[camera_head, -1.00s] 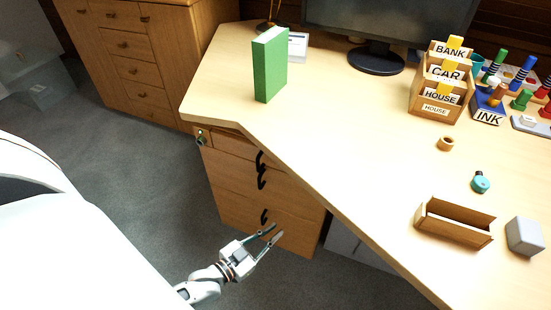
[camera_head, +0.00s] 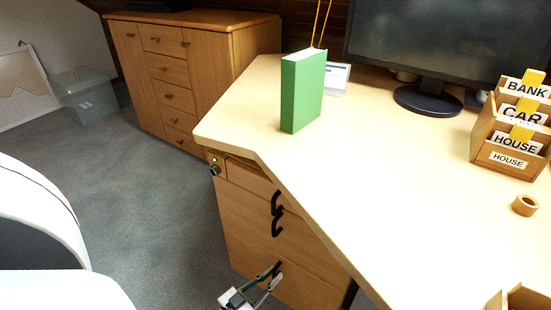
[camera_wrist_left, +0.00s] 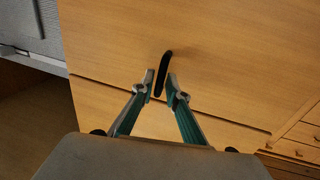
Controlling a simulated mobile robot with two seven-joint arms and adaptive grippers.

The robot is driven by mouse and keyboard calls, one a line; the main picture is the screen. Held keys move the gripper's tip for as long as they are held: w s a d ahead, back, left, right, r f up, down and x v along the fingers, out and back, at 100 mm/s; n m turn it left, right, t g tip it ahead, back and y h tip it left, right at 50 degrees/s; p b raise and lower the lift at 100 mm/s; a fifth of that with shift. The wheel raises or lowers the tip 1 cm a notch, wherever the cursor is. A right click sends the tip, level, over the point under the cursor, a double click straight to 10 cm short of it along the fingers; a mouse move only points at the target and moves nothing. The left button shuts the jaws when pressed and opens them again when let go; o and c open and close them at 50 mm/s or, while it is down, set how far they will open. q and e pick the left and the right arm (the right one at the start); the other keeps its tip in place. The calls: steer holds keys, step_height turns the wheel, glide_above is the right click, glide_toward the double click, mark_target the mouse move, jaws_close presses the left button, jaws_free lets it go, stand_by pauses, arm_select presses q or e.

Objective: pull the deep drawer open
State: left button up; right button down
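The wooden drawer unit (camera_head: 245,229) stands under the left end of the desk, its fronts looking flush. The deep drawer appears to be the lowest front, with a black handle (camera_head: 277,268); that handle also shows in the left wrist view (camera_wrist_left: 167,66). My left gripper (camera_head: 279,272) is at this lowest handle. In the left wrist view, my left gripper's fingers (camera_wrist_left: 161,77) are apart, one on each side of the handle's lower part; I see no clear grip on it. My right gripper is not in view.
The desk top (camera_head: 380,170) overhangs the drawers and carries a green book (camera_head: 302,91). Grey floor (camera_head: 165,210) left of the unit is clear. A wooden cabinet (camera_head: 185,75) stands behind.

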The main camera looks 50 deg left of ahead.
arm_select(q)
steer(key=shift+w, duration=0.65)
jaws_close()
steer(key=shift+s, duration=0.1)
